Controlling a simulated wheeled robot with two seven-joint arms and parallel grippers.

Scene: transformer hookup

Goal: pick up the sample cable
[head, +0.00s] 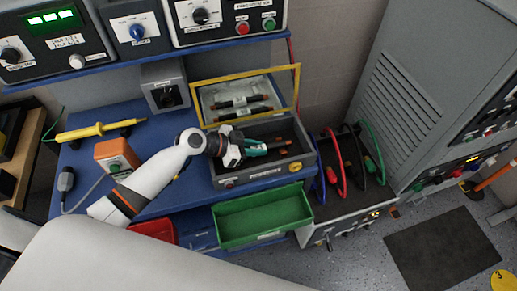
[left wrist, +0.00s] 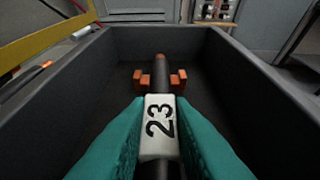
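My left gripper (head: 256,148) reaches down into the box with teal fingers. In the left wrist view, the fingers (left wrist: 160,110) sit against both sides of the tag, with no clear gap. The cable's near part is partly hidden between them. My right gripper is not in view.
A yellow-framed lid (head: 298,85) stands open behind the box. A green bin (head: 263,217) is in front, with a red bin (head: 153,231) to its left. A yellow probe (head: 92,131) lies at left on the blue bench. Coloured cables (head: 335,165) hang at right beside a grey cabinet (head: 425,75).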

